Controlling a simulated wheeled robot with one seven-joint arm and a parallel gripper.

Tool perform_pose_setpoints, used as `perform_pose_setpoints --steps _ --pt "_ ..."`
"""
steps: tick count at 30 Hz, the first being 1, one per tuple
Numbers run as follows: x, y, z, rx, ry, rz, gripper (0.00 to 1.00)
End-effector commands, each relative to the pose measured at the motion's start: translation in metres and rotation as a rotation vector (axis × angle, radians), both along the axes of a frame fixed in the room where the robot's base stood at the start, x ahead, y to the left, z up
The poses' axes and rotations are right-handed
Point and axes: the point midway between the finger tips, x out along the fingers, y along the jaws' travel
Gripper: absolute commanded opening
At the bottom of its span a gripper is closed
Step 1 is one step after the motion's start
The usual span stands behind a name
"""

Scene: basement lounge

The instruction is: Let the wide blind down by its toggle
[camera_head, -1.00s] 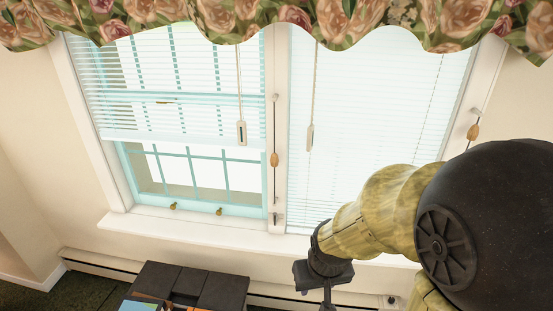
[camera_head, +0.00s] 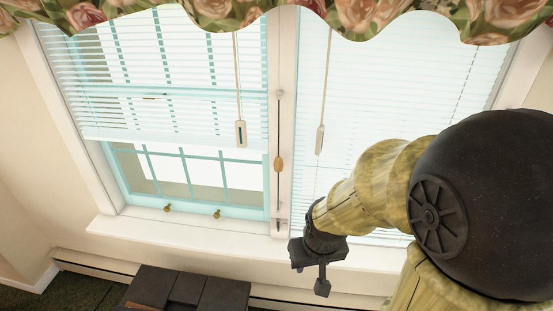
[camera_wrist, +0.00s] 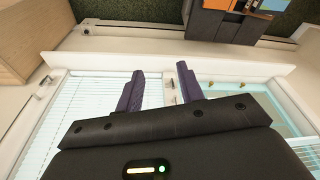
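The left blind (camera_head: 150,75) is part-way down, and its bottom rail hangs above the lower window panes. The right blind (camera_head: 410,70) hangs much lower. A white toggle with a dark slot (camera_head: 240,133) hangs by a cord in front of the left blind. A similar pale toggle (camera_head: 320,140) hangs before the right blind. A wooden bead (camera_head: 278,164) sits on a cord on the post between them. My gripper (camera_head: 322,287) is below and right of these toggles, touching none. In the wrist view, my gripper (camera_wrist: 160,68) has its fingers apart with nothing between them.
The white sill (camera_head: 180,235) runs below the windows, with brass window catches (camera_head: 217,213) above it. A dark piece of furniture (camera_head: 185,290) stands below the sill. A floral valance (camera_head: 400,20) hangs across the top. A baseboard heater (camera_head: 90,268) runs low along the wall.

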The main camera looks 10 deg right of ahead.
Motion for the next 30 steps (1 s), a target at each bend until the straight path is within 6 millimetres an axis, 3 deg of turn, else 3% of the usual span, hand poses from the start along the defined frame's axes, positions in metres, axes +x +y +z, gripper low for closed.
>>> perform_pose_setpoints --steps 8,13,17,21,30 --pt "0.001 0.000 -0.001 -0.001 -0.003 0.000 0.38" --pt "0.022 -0.007 -0.010 -0.015 -0.075 -0.003 0.38" --pt "0.060 -0.018 -0.023 -0.034 -0.212 0.005 0.38" --pt "0.111 -0.031 -0.033 -0.049 -0.411 0.028 0.38" --pt "0.197 -0.046 -0.038 -0.007 -0.840 0.107 0.38"
